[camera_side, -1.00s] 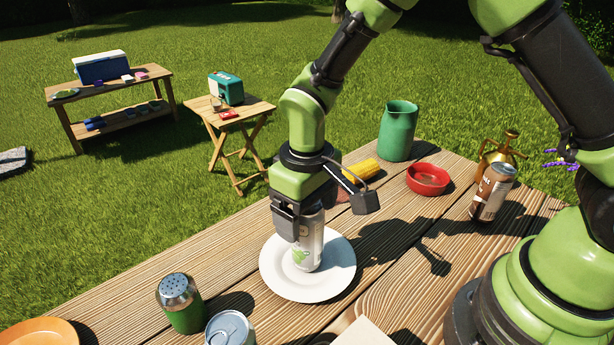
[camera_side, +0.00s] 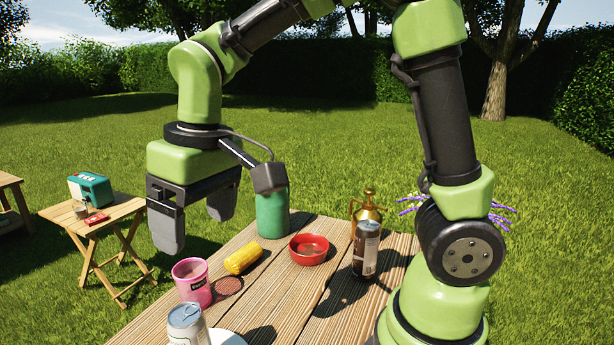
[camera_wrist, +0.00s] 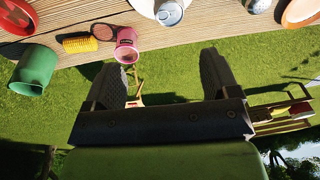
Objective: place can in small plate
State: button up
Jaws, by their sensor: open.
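A silver-topped can (camera_side: 187,318) stands upright at the bottom edge of the side view, its lower part cut off. The white small plate (camera_side: 229,339) shows only as a sliver beside it. In the wrist view the can (camera_wrist: 169,13) is within the outline of the white plate (camera_wrist: 143,7), which is cut by the top edge. My gripper (camera_side: 195,230) is open and empty, raised well above the table and apart from the can.
An orange plate (camera_wrist: 301,13) lies at the wrist view's top right.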

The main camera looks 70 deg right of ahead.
jog(key=s+d+r+m+t, duration=0.2)
jog(key=s, duration=0.4)
jog(key=s+d+r+m+t+y, duration=0.1)
jog(key=s+d+r+m+t, duration=0.1)
jog(key=s, duration=0.5)
jog(key=shift+d+r+t, duration=0.8)
jog(key=shift+r, duration=0.05)
